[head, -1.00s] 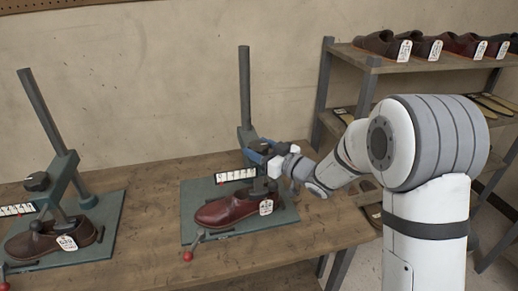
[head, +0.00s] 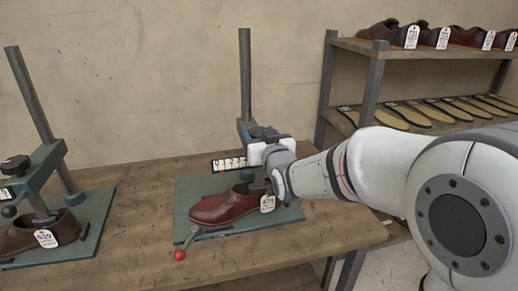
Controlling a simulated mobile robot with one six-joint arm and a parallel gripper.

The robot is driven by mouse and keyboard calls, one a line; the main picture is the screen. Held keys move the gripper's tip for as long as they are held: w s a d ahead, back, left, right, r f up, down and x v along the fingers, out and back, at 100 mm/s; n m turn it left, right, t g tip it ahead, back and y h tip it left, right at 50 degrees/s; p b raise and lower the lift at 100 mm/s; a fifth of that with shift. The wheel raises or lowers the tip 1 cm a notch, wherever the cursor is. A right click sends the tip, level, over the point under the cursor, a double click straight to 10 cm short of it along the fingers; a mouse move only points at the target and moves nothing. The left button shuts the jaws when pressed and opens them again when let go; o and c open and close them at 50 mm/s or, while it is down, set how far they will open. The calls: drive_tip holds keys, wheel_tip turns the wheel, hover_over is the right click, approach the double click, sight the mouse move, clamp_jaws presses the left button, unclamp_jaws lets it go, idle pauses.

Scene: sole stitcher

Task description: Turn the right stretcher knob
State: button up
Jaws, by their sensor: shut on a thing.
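The right stretcher stands on a green base plate (head: 190,211) on the bench, with a tall grey post (head: 245,75) behind. A dark red-brown shoe (head: 225,207) with a white tag (head: 267,203) sits on it. My gripper (head: 264,143) is at the head of this stretcher, above the shoe's heel, and is shut on the right stretcher knob. The knob is mostly hidden by the gripper; only some dark parts show there. A white number scale (head: 230,164) with a small red mark is left of the gripper.
A left stretcher with a black knob (head: 15,166) and a brown shoe (head: 20,239) stands at the far left. A red-tipped lever (head: 180,255) juts out at the right plate's front. A shelf (head: 400,48) with shoes and soles is at the right.

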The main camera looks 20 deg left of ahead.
drive_tip(key=m+t+h, duration=0.1)
drive_tip(key=m+h, duration=0.1)
drive_tip(key=h, duration=0.1)
drive_tip(key=shift+s+a+f+m+t+h, duration=0.1)
drive_tip(key=shift+s+a+m+t+h, duration=0.1)
drive_tip(key=shift+m+t+h, duration=0.15)
drive_tip(key=h+p, duration=0.1)
drive_tip(key=m+t+h+p, duration=0.1)
drive_tip(key=m+h+p, duration=0.1)
drive_tip(key=h, duration=0.1)
drive_tip(key=shift+a+r+m, duration=0.1)
drive_tip(key=shift+r+m, duration=0.15)
drive_tip(key=m+h+p, duration=0.2)
drive_tip(key=h+p, duration=0.1)
drive_tip(key=h, duration=0.1)
drive_tip(key=shift+m+t, duration=0.25)
drive_tip(key=shift+m, duration=0.05)
drive_tip(key=shift+w+f+m+g+h+p, duration=0.1)
drive_tip(key=shift+m+g+h+p, duration=0.15)
drive_tip(key=shift+m+h+p, duration=0.7)
drive_tip(key=shift+f+m+g+h+p, duration=0.1)
drive_tip(key=shift+m+g+h+p, duration=0.3)
drive_tip(key=shift+h, duration=0.9)
drive_tip(key=shift+m, duration=0.25)
drive_tip(key=o, duration=1)
drive_tip(key=shift+r, duration=0.1)
drive_tip(key=v, duration=0.7)
drive_tip(key=shift+s+a, duration=0.15)
drive_tip(key=shift+s, duration=0.25)
